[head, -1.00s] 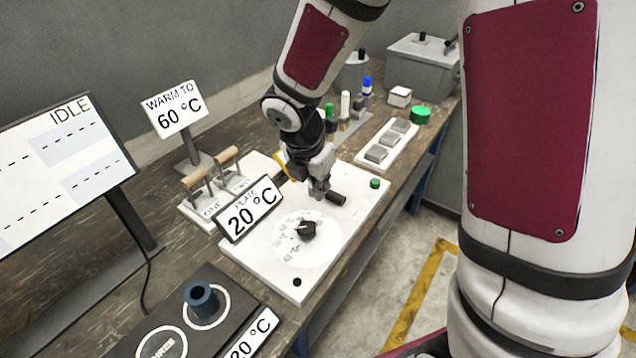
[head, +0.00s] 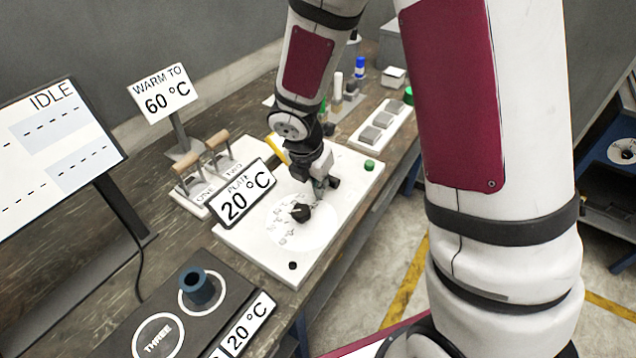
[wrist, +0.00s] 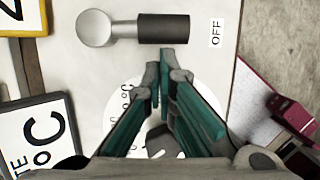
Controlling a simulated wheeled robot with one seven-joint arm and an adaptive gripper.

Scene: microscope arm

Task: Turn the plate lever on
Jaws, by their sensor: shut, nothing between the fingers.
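The plate lever has a round grey hub (wrist: 94,28) and a dark cylindrical grip (wrist: 163,28) in the wrist view. The grip points right, toward an OFF label (wrist: 216,33). In the head view the grip's dark end (head: 334,182) shows beside my gripper (head: 320,190), which hides the rest of the lever. In the wrist view my gripper (wrist: 160,76) is shut and empty. Its tips appear just below the grip, with no clear contact. The lever sits on a white panel (head: 258,250) with a plate sign (head: 244,192) reading 20 °C.
A black dial knob (head: 300,212) sits on the panel near my gripper. A green button (head: 369,165) is at its right edge. A sign reads WARM TO 60 °C (head: 162,89); a screen (head: 60,150) reads IDLE.

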